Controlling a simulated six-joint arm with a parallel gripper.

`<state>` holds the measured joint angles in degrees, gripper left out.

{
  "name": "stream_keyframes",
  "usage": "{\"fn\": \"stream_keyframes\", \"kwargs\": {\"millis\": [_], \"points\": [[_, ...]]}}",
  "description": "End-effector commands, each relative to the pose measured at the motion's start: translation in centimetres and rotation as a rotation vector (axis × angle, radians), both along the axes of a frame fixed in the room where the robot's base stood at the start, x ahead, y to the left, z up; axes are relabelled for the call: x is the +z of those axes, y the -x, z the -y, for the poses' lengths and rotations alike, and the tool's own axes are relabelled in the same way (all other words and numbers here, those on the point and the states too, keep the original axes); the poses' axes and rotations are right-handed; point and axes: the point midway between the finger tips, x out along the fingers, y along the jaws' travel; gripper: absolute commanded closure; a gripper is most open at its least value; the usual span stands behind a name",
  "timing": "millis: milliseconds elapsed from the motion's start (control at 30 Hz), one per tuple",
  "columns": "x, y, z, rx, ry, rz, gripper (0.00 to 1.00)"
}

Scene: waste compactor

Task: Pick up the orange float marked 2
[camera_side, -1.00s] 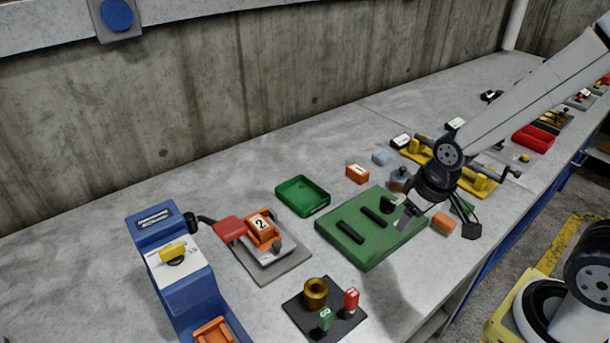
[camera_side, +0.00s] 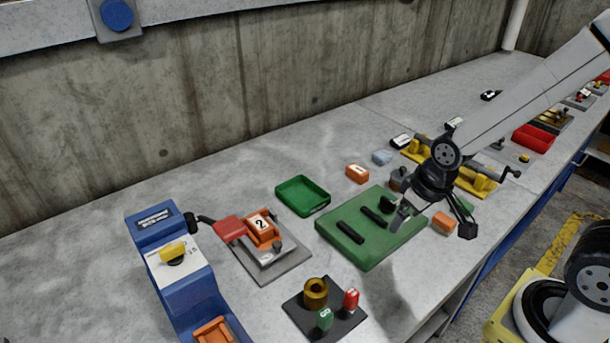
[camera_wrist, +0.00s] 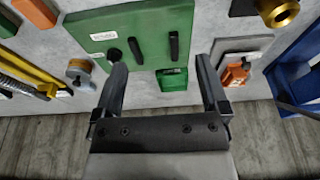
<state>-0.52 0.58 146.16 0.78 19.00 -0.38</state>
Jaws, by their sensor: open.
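My gripper (camera_side: 433,224) is open and empty near the right side of the green board, well to the right of the float. In the wrist view my gripper (camera_wrist: 160,70) has both fingers apart with nothing between them.
A green board (camera_side: 345,240) with two black bars and a green tray (camera_side: 300,196) lie between my gripper and the float. The blue machine (camera_side: 180,275) stands left of it. A dark plate with a brass ring (camera_side: 315,292) is in front.

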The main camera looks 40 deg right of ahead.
Motion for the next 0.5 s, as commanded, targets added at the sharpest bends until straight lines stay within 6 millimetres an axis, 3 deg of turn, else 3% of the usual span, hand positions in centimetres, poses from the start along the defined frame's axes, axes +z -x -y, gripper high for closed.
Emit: {"fn": "stream_keyframes", "kwargs": {"millis": [167,500], "points": [[-0.1,-2.8,-1.8,0.021,-0.026,0.077,0.06],[-0.2,-12.6,-9.2,0.055,-0.082,0.396,0.06]]}}
